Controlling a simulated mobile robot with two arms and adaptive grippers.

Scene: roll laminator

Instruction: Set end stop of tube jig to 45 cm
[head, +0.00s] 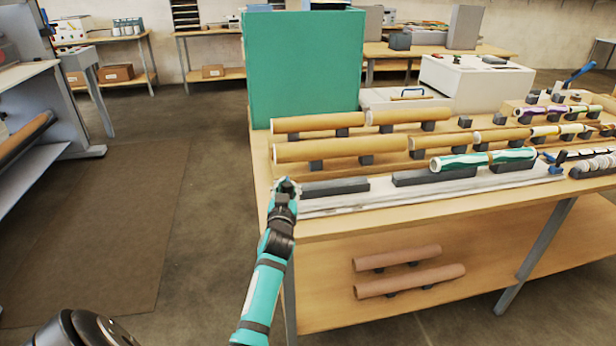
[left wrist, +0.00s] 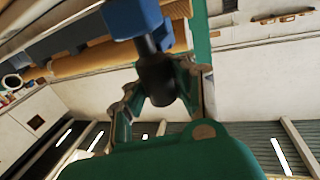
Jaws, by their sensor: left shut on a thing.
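The tube jig (head: 430,195) is a long pale rail with dark grey support blocks (head: 335,187) along the front edge of the table. My left gripper (head: 287,187) is at the rail's left end. In the left wrist view, its fingers (left wrist: 158,88) are shut on a black knob (left wrist: 157,72) below a blue block (left wrist: 135,16), which appears to be the end stop. In the head view the gripper hides this part. No scale reading is legible. A blue and black fitting (head: 557,158) is near the rail's right end. My right gripper is not in view.
Brown tubes (head: 340,149) lie on small dark holders behind the jig. A teal-and-white tube (head: 484,160) lies at the jig's right part. A tall green panel (head: 304,62) stands at the back left of the table. Two tubes (head: 410,281) lie on the lower shelf.

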